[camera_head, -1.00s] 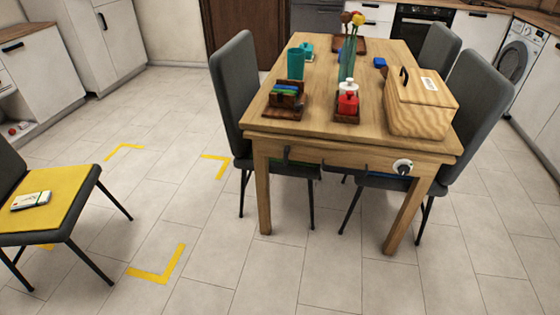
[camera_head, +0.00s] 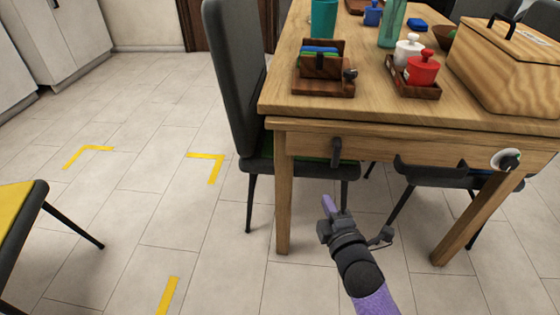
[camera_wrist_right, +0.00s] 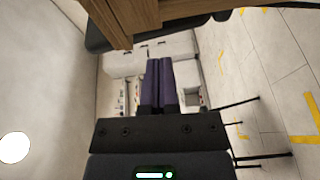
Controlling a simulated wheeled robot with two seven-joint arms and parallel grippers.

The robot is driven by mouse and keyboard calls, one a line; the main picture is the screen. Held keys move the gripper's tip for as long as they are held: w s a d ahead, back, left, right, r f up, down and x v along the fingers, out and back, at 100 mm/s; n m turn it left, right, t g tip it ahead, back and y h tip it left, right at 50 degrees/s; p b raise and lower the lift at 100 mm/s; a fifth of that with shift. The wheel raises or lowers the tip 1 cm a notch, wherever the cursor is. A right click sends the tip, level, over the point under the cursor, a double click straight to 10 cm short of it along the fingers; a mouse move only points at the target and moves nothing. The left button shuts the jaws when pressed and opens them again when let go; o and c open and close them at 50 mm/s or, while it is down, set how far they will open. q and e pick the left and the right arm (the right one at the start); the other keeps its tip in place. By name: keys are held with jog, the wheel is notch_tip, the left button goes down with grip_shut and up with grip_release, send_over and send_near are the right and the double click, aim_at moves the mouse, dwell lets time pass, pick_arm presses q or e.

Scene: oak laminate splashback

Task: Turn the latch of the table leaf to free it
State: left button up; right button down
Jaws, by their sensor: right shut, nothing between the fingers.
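The wooden table (camera_head: 440,127) stands ahead with its front apron facing me. A small dark upright latch-like piece (camera_head: 336,151) is on the apron near its left end. A round white plate with a dark knob (camera_head: 507,159) is near the right end; I cannot tell for sure which of the two is the latch. My right gripper (camera_head: 327,203) has purple fingers and is below the apron's left part, apart from the table. In the right wrist view its fingers (camera_wrist_right: 160,85) are together and empty. My left gripper is not in view.
A dark grey chair (camera_head: 232,80) stands at the table's left side. The tabletop holds a wooden bread box (camera_head: 505,65), a jar tray (camera_head: 415,90) and a teal cup (camera_head: 323,18).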

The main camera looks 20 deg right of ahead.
aim_at(336, 153)
jog(key=shift+n+t, duration=0.3)
jog(key=b+x, duration=0.1)
jog(key=x, duration=0.2)
jog(key=b+x, duration=0.2)
jog(key=x, duration=0.2)
jog(key=b+x, duration=0.2)
jog(key=x, duration=0.1)
jog(key=shift+w+a+r, duration=0.15)
jog(key=shift+w+r, duration=0.1)
jog(key=d, duration=0.1)
jog(key=d+b, duration=0.1)
jog(key=s+d, duration=0.1)
jog(key=shift+d+r, duration=0.2)
jog(key=shift+r, duration=0.1)
jog(key=shift+s+d+r, duration=0.1)
jog(key=shift+s, duration=0.05)
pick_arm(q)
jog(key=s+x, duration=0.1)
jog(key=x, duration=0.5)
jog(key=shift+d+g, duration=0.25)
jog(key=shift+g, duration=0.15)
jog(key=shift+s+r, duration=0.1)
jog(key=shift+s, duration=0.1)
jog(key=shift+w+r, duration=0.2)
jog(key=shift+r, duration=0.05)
pick_arm(e)
jog(key=shift+d+n, duration=0.1)
jog(key=shift+n, duration=0.3)
